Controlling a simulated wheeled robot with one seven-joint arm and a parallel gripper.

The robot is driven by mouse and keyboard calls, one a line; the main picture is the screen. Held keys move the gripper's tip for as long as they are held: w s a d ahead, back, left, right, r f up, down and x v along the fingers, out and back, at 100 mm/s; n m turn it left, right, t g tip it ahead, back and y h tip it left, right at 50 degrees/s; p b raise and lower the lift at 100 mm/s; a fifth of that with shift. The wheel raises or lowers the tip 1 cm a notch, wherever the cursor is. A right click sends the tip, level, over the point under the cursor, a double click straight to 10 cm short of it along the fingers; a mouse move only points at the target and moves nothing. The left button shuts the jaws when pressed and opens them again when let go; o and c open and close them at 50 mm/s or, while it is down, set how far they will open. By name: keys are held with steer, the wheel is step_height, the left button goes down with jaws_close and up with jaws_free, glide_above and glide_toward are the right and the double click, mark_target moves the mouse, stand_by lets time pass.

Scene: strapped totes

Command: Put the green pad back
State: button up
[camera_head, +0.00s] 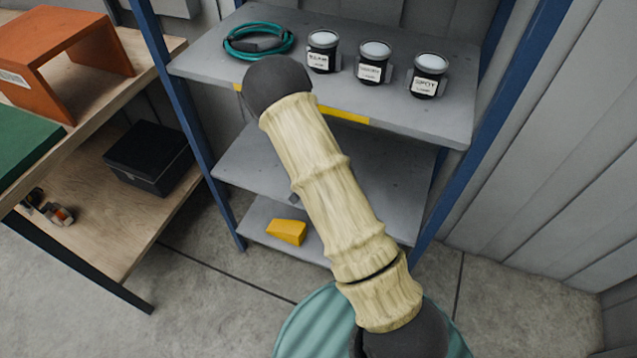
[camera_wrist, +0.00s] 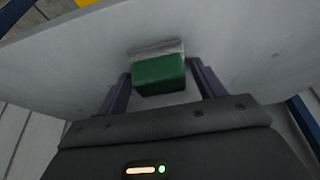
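The green pad (camera_wrist: 159,75) is a small block with a green face and a pale grey-white layer along its far side. It shows in the wrist view between the two fingers of my gripper (camera_wrist: 160,78). In the head view my gripper and the pad are hidden behind my arm, which reaches toward the grey shelf rack (camera_head: 205,65).
The top shelf holds a coiled teal hose (camera_head: 258,40) and three labelled jars (camera_head: 373,62). A yellow wedge (camera_head: 287,232) sits on the bottom shelf. Blue posts (camera_head: 172,90) frame the rack. Left, a wooden bench holds an orange stand (camera_head: 62,40), a green slab (camera_head: 22,142) and a black box (camera_head: 148,158).

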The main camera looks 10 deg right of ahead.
steer(key=shift+o, duration=0.7)
steer(key=shift+r, duration=0.1)
steer(key=shift+s+a+r, duration=0.1)
steer(key=shift+a+r, duration=0.05)
steer(key=shift+r, duration=0.35)
steer(key=p+v, duration=0.1)
steer(key=v, duration=1)
steer(key=shift+p, duration=0.4)
steer(key=shift+s+r, duration=0.1)
steer(key=shift+r, duration=0.05)
